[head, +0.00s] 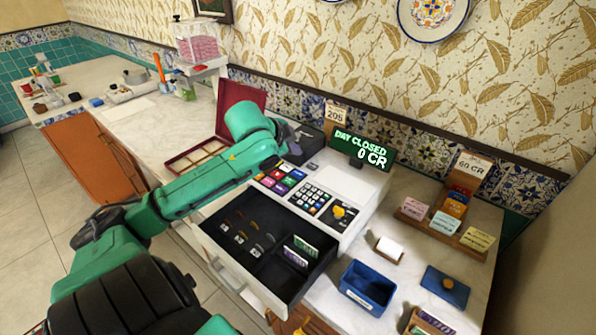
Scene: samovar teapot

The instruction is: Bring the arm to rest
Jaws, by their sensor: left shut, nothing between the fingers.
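My left arm (205,185), green, reaches in from the lower left across the counter. My right gripper is not in view.
The register's drawer (255,262) is open, with coins and notes inside. Its display (361,150) reads DAY CLOSED 0 CR. A blue bin (366,287) and a card rack (445,228) stand right. An open red box (240,106) is behind my arm.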

